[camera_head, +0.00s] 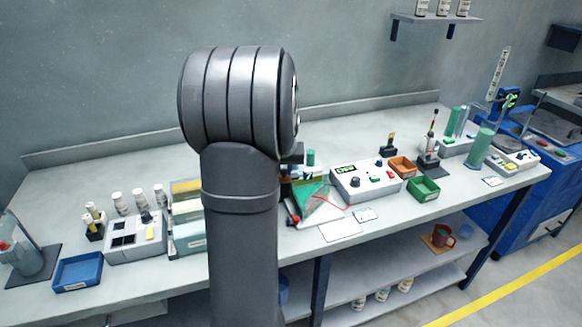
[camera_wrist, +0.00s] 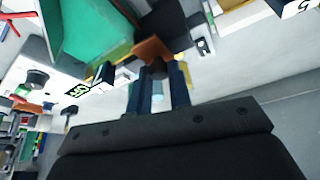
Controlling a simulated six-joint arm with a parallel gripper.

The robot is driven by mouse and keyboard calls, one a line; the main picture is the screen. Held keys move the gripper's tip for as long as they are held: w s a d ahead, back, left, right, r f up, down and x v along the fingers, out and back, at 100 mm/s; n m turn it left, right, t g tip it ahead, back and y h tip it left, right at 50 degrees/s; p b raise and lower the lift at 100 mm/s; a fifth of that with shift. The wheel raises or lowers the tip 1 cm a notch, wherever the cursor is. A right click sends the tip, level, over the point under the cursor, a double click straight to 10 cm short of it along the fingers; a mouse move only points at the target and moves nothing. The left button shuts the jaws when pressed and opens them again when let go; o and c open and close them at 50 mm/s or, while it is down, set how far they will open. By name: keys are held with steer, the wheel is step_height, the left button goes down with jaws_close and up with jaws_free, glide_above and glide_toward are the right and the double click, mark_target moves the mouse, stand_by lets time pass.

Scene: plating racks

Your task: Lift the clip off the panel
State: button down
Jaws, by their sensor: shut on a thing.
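The panel (camera_head: 312,198) is a green board that leans at the middle of the bench in the head view, partly hidden behind my arm. In the wrist view the green panel (camera_wrist: 85,35) fills the upper left. My gripper (camera_wrist: 158,78) points toward the panel's edge in the wrist view. Its blue-grey fingers are shut on a small brown and dark piece, apparently the clip (camera_wrist: 152,48). The clip lies close beside the panel's edge; I cannot tell whether they touch. In the head view my arm hides the fingertips and the clip.
A white control box (camera_head: 366,181) stands right of the panel, with a red wire (camera_head: 335,190) between them. An orange tray (camera_head: 402,166) and a green tray (camera_head: 423,188) lie further right. A blue tray (camera_head: 78,271) sits at the left. The bench's front right is fairly clear.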

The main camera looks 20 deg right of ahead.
steer(key=shift+a, duration=0.65)
steer(key=c, duration=1.6)
jaws_free()
steer(key=shift+a, duration=0.1)
steer(key=shift+r, duration=0.1)
steer(key=shift+s+r, duration=0.15)
steer(key=shift+r, duration=0.2)
steer(key=v, duration=1.6)
steer(key=shift+s+r, duration=0.2)
steer(key=shift+f, duration=0.15)
